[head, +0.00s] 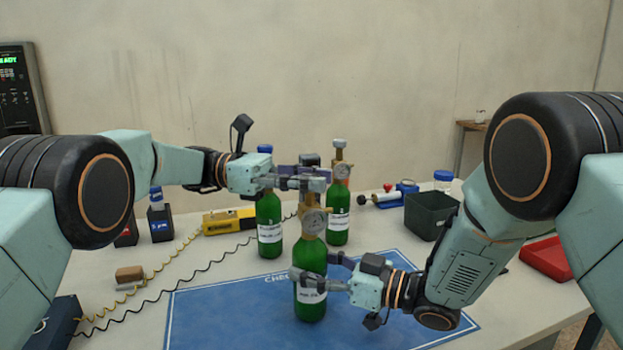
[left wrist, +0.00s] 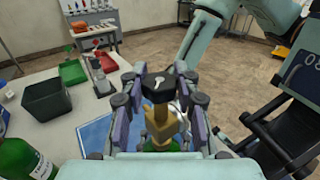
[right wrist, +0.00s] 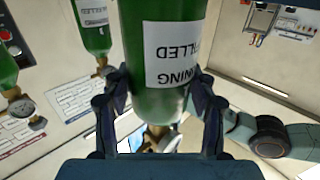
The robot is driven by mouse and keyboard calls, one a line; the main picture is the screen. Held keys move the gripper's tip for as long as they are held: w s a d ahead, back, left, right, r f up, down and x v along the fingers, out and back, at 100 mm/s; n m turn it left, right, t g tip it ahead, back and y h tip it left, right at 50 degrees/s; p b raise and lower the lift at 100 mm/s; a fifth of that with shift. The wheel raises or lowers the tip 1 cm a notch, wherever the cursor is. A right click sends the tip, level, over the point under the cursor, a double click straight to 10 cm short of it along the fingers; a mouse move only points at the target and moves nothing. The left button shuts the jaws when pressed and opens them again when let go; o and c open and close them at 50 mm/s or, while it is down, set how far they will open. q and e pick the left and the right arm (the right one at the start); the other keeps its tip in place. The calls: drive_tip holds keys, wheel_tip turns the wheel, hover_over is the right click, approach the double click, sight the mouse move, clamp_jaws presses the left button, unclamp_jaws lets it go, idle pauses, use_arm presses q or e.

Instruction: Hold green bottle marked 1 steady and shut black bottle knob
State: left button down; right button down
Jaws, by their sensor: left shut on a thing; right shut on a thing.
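A green bottle (head: 311,258) with a white label stands upright on the blue mat (head: 230,310), in front of two other green bottles. It carries a brass valve with a round gauge (head: 314,222) and a black knob (head: 311,160) on top; the number on it is not readable. My right gripper (head: 322,278) is shut around its body, one finger on each side, also in the right wrist view (right wrist: 157,90). My left gripper (head: 312,184) is shut on the knob from the side. In the left wrist view the knob (left wrist: 158,88) shows a white mark between the fingers.
Green bottles stand behind left (head: 269,228) and behind right (head: 338,215), close to my left gripper. A dark green bin (head: 430,215) and red tray (head: 547,258) lie to the right. Coiled cables (head: 150,288) cross the left table. The mat's front left is clear.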

use_arm(q)
drive_tip(key=shift+r, duration=0.1)
drive_tip(key=c, duration=1)
unclamp_jaws()
drive_tip(key=shift+o, duration=0.2)
drive_tip(key=shift+a, duration=0.1)
drive_tip(key=v, duration=0.7)
drive_tip(key=shift+a, duration=0.15)
